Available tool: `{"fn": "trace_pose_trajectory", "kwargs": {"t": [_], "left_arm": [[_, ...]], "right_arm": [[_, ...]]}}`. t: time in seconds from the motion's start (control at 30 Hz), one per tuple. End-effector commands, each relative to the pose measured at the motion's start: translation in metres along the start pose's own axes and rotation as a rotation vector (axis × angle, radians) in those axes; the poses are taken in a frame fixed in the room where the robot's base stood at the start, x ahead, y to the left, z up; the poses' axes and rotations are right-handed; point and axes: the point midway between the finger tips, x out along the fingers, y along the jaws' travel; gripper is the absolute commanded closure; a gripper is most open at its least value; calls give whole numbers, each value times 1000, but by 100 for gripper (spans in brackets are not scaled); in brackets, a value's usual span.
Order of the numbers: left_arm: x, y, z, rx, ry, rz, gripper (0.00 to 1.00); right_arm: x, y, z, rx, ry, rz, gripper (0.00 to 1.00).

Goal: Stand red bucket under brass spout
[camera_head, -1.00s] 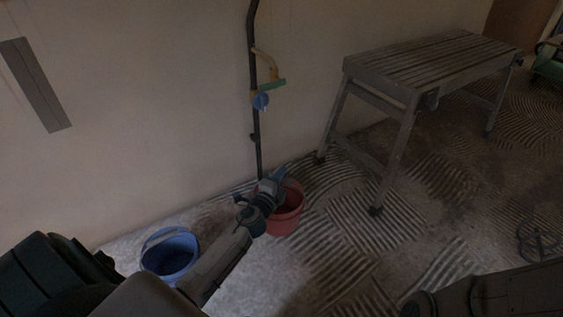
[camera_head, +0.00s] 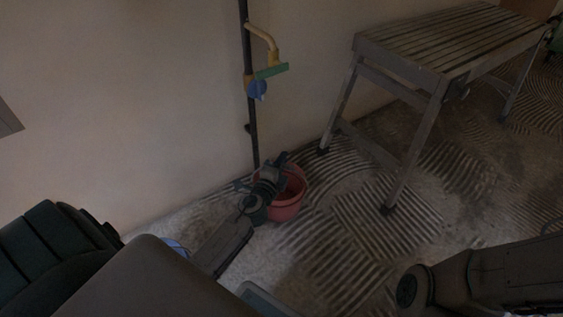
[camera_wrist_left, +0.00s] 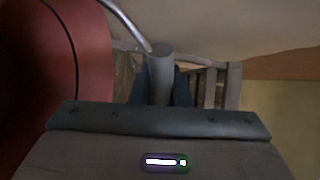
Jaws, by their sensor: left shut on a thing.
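The red bucket (camera_head: 288,207) is in the head view near the wall, a little right of the foot of the dark pipe. Its red side (camera_wrist_left: 75,60) fills the left of the left wrist view, with a metal bail curving from it. My left gripper (camera_head: 276,164) is at the bucket's left rim, shut on the grey grip of its handle (camera_wrist_left: 161,65). I cannot tell whether the bucket's base touches the floor. The brass spout (camera_head: 264,36) is on the pipe, well above and slightly left of the bucket. My right gripper is out of view.
A green piece (camera_head: 271,71) and a blue round part (camera_head: 257,90) sit below the spout. A slatted bench (camera_head: 440,40) stands at right. A blue bucket (camera_head: 174,246) is mostly hidden behind my left arm. Ridged floor (camera_head: 340,240) lies clear between bucket and bench.

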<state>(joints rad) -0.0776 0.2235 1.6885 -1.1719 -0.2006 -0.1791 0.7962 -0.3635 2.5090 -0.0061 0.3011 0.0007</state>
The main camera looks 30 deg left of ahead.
Motion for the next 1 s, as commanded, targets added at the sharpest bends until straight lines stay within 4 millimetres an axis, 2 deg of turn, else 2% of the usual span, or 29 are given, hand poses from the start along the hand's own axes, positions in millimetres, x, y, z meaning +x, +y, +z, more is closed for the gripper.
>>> {"fn": "trace_pose_trajectory", "kwargs": {"t": [0.27,0.3,0.4,0.77,0.87,1.0], "left_arm": [[0,3,0,0,0,0,100],[0,2,0,1,0,1,78],[0,2,0,1,0,1,63],[0,-4,0,1,0,1,63],[-13,1,0,2,0,3,63],[-41,1,0,2,0,4,63]], "right_arm": [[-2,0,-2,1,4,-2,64],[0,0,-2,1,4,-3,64],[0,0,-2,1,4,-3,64],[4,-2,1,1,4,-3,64],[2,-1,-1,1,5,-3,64],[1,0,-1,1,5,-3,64]]}}
